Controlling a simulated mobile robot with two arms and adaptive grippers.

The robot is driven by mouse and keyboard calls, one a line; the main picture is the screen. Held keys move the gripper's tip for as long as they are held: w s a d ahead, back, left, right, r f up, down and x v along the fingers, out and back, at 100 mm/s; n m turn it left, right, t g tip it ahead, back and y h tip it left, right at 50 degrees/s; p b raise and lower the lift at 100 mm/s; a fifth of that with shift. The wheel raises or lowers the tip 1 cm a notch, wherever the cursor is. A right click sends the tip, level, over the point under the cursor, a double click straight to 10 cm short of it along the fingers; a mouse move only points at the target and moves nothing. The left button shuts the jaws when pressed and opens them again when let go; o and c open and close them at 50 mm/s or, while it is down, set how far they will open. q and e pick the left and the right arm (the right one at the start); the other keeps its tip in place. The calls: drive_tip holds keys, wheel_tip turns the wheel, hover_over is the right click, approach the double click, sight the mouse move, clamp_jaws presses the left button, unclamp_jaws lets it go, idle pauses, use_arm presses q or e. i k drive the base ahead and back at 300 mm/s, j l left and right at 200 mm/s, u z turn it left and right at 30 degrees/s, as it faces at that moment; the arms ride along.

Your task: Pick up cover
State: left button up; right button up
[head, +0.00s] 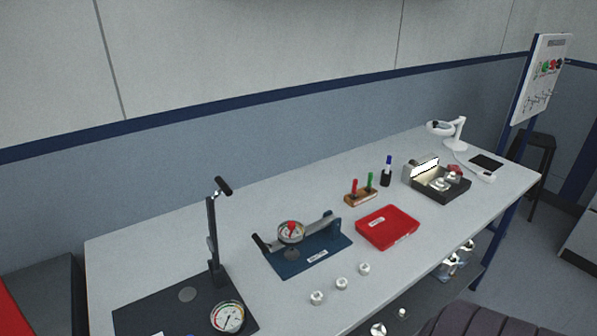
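I cannot tell for certain which thing is the cover. Three small pale metal parts stand apart from each other near the front edge of the workbench: a left one (316,298), a middle one (341,283) and a right one (364,269). A black tray (457,197) at the right holds several pale parts, too small to make out. A flat red case (388,227) lies at the middle of the bench. Neither of my grippers is in view.
A black gauge stand (214,240) and a blue gauge fixture (310,257) take up the bench's left half. A marker holder (361,198), a lit lamp box (424,170) and a white magnifier lamp (456,135) stand farther right. Parts sit on the lower shelf.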

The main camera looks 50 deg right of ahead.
sight(453, 177)
drive_tip(key=k+z, duration=0.2)
drive_tip(key=z, duration=2.15)
